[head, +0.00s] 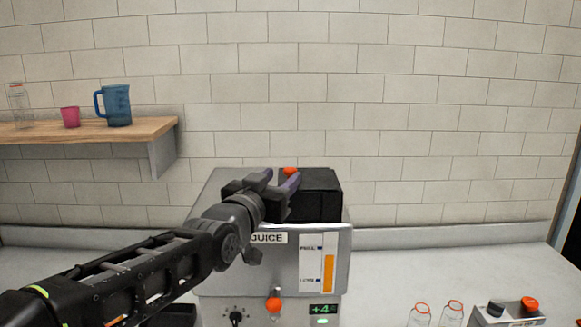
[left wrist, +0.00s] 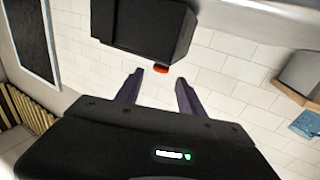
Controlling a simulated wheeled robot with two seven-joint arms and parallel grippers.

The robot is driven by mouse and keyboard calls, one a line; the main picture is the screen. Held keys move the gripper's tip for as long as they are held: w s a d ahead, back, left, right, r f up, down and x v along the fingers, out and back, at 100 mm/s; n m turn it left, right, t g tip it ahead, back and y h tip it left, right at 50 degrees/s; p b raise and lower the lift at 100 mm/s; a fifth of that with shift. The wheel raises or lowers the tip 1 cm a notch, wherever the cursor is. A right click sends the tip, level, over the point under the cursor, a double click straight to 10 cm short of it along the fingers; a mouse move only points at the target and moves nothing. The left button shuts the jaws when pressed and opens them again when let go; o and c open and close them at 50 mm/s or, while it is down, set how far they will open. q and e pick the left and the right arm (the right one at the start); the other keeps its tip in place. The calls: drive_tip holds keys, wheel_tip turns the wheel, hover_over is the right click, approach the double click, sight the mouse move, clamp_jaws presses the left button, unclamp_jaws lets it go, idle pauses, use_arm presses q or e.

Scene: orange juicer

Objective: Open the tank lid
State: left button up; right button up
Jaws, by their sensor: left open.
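The juicer (head: 280,260) is a silver machine on the counter, with a black tank lid (head: 322,195) on top that looks closed. An orange-red knob (head: 290,171) shows at the lid's top; it also shows in the left wrist view (left wrist: 160,69), next to the black lid (left wrist: 140,28). My left gripper (head: 283,180) is at the top of the machine, at the lid's left side. Its two purple-grey fingers (left wrist: 160,78) are apart, with the knob seen between and beyond their tips. Contact with the knob cannot be told. My left arm hides part of the machine's left side.
A wooden shelf (head: 90,129) at the left holds a blue pitcher (head: 117,106), a pink cup (head: 70,117) and a clear container.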

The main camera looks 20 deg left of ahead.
sight(288, 170)
use_arm(q)
drive_tip(key=w+p, duration=0.1)
drive_tip(key=w, duration=0.1)
drive_tip(key=w+p, duration=0.1)
drive_tip(key=w, duration=0.2)
drive_tip(key=shift+w+a+r, duration=0.1)
drive_tip(key=shift+a, duration=0.1)
drive_tip(key=shift+w+p, duration=0.35)
drive_tip(key=shift+w, duration=0.15)
clamp_jaws()
idle(0.8)
